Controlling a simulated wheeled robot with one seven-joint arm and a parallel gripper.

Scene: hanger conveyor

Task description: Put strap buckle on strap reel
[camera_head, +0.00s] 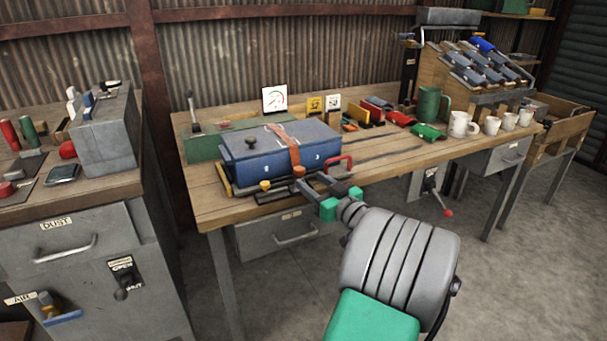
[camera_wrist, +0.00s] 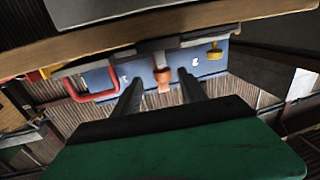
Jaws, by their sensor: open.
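A blue case (camera_head: 262,170) stands on the workbench, and an orange strap (camera_head: 293,152) runs over its lid. The strap's orange end piece, apparently the strap buckle (camera_head: 299,171), hangs at the case's front. In the wrist view the buckle (camera_wrist: 164,76) shows between my fingers. My gripper (camera_head: 314,182) is open just in front of the case; in the wrist view its dark fingers (camera_wrist: 160,79) stand either side of the buckle. Whether they touch it, I cannot tell. A grey bracket (camera_wrist: 160,58) is beside the buckle. I cannot pick out the strap reel with certainty.
A red handle (camera_head: 341,163) is close right of my gripper, and a yellow knob (camera_head: 265,185) is left of it. A green box (camera_head: 202,147) stands behind the case. White mugs (camera_head: 460,124) and a tool rack (camera_head: 455,90) are farther right. The floor in front is clear.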

